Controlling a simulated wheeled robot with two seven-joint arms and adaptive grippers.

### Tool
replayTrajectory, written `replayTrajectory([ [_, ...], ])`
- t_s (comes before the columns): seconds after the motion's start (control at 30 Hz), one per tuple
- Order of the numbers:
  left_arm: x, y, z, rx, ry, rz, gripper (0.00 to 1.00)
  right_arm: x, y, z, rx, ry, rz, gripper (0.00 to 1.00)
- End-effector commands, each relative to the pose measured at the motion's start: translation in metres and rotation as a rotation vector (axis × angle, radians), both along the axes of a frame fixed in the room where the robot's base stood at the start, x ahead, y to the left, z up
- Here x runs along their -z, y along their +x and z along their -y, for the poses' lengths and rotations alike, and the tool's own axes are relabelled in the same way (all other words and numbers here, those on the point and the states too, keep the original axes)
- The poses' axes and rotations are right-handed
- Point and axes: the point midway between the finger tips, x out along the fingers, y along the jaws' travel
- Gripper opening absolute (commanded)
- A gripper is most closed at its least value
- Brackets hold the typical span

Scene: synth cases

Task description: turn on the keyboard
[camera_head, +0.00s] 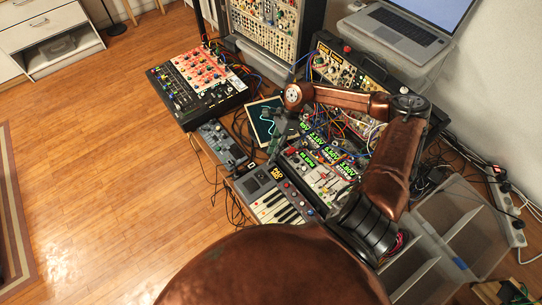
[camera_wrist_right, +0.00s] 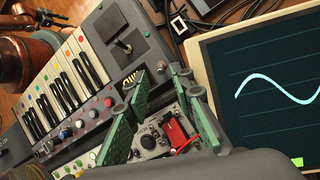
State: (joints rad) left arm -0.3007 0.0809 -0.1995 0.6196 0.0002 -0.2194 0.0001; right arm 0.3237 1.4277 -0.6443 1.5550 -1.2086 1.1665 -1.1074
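The keyboard (camera_head: 262,187) is a small grey unit with white and black keys, a joystick panel and a row of knobs, on the table in the head view. In the right wrist view the keyboard (camera_wrist_right: 100,28) fills the left side, with its joystick, coloured knobs and a red button. My right gripper (camera_head: 282,132) is above the gear behind the keyboard, near the oscilloscope screen. In the wrist view its green-padded fingers (camera_wrist_right: 160,88) are apart with nothing held between them. The keyboard's power switch cannot be made out. My left gripper is not in view.
A framed screen with a wave trace (camera_wrist_right: 270,75) lies right of the gripper. A red-panelled mixer (camera_head: 200,82), modular racks (camera_head: 268,30) and patch cables crowd the table. A laptop (camera_head: 405,30) stands at the back. A clear divided bin (camera_head: 470,235) is at right. Open floor lies left.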

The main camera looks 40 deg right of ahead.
Motion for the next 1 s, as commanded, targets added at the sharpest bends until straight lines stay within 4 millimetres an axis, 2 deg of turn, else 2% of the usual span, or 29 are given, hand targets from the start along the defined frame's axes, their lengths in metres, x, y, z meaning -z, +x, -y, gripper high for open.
replayTrajectory([
  [0.03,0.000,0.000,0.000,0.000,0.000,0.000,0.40,-0.007,-0.001,0.007,0.002,-0.008,-0.002,0.24],
  [0.2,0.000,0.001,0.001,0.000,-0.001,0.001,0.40,-0.028,-0.001,0.016,0.002,-0.006,-0.003,0.24],
  [0.4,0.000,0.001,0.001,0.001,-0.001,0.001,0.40,-0.041,-0.001,0.021,0.001,-0.002,-0.003,0.24],
  [1.0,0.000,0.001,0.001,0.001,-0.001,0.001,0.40,-0.042,-0.001,0.022,0.001,-0.001,-0.003,0.24],
])
